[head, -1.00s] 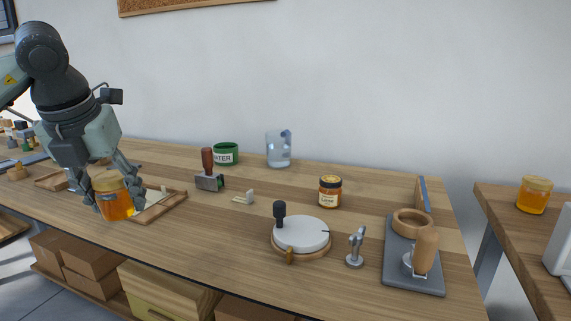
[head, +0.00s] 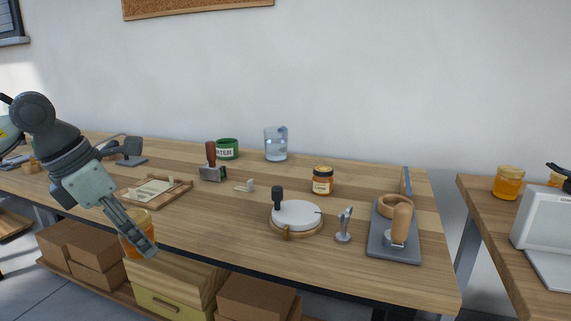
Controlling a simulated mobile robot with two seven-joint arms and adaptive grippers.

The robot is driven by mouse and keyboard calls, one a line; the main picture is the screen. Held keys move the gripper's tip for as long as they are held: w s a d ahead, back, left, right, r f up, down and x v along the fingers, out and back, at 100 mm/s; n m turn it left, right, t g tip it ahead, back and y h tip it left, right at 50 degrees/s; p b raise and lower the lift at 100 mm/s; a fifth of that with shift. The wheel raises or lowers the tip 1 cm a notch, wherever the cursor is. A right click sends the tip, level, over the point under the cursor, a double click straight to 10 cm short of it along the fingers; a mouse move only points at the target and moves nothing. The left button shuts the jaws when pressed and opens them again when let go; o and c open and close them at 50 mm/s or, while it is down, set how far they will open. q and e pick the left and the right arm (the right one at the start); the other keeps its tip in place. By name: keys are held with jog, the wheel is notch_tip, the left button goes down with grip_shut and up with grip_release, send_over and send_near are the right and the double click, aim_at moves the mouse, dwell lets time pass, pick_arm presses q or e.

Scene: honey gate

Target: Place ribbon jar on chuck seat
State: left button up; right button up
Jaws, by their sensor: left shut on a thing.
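My left gripper (head: 138,238) is shut on a honey jar (head: 128,246) with amber contents, holding it beyond the front edge of the bench. The fingers cover much of the jar, and I cannot make out a ribbon on it. A grey fixture plate (head: 380,246) at the bench's right end carries a wooden ring (head: 395,205) and a wooden-handled lever (head: 401,224). The ring looks like a seat, empty as far as I can see. A round white disc (head: 297,214) on a wooden base, with a black knob, stands left of it. My right gripper is not in view.
A small metal clamp (head: 343,228) stands between disc and plate. A dark-lidded labelled jar (head: 322,181), glass (head: 276,146), green tin (head: 227,149), stamp (head: 212,168) and wooden tray (head: 157,191) occupy the bench. A side table holds another honey jar (head: 508,183) and a white device (head: 545,230).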

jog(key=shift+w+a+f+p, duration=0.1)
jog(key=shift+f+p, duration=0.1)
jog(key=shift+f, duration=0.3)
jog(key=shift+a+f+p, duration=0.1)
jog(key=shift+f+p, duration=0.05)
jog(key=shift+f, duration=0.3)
pick_arm(q)
jog(key=s+d+f+m+g+y, duration=0.1)
jog(key=s+d+f+m+g, duration=0.1)
jog(key=f+m, duration=0.5)
jog(key=s+d+f+m+g+y, duration=0.2)
jog(key=d+f+m+g, duration=0.2)
jog(key=m, duration=1.5)
notch_tip(320, 180, down, 3)
jog(key=shift+r+m+g, duration=0.15)
jog(key=shift+m+g, duration=0.15)
jog(key=shift+g, duration=0.5)
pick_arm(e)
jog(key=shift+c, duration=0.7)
pick_arm(q)
jog(key=shift+w, duration=0.1)
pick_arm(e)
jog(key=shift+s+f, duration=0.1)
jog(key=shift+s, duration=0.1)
